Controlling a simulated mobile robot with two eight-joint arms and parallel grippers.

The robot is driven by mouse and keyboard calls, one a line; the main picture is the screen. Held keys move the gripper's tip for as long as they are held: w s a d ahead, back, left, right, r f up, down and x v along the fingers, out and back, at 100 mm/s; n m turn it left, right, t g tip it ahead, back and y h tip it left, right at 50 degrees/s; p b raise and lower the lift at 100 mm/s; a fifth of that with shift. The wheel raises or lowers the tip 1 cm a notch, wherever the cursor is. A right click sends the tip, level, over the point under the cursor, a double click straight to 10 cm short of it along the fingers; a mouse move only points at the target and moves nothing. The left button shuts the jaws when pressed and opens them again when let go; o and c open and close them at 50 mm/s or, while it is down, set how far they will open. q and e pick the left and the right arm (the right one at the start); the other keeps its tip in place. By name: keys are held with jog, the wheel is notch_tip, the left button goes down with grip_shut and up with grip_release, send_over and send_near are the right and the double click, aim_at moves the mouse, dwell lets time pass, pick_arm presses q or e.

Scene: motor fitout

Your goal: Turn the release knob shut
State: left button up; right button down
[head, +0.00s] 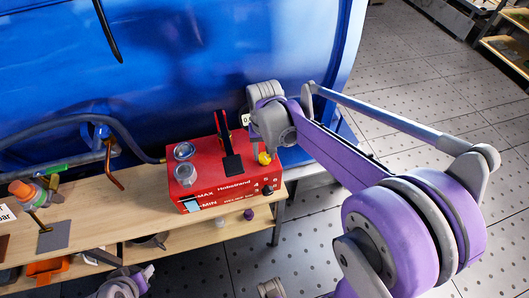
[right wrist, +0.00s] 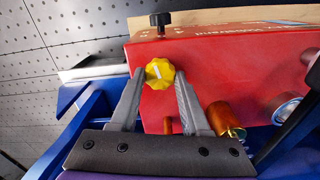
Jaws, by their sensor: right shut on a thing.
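The release knob is taken to be the yellow lobed knob (right wrist: 159,72) with a white pointer line, on the end face of the red box (right wrist: 220,75). It also shows in the head view (head: 264,158), at the box's right end, partly hidden by my right gripper. My right gripper (right wrist: 160,82) has one fingertip on each side of the yellow knob and is shut on it. In the wrist view the white line stands nearly upright. Whether the valve is open or shut cannot be told. A grey and purple part of my left arm shows at the bottom edge; its fingers are not visible.
The red box stands on a wooden bench (head: 130,228) against a large blue body (head: 180,70). A black knob (right wrist: 160,20) sits on an adjacent box face. A brass fitting (right wrist: 225,118) is close to the right finger. Clear floor (head: 420,80) lies to the right.

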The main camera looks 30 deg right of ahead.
aim_at(265, 156)
jog(key=shift+m, duration=1.3)
jog(key=shift+c, duration=1.9)
grip_release()
notch_tip(265, 156, up, 11)
jog(key=shift+p, duration=0.35)
jog(key=shift+s+f, duration=0.1)
jog(key=shift+f, duration=0.05)
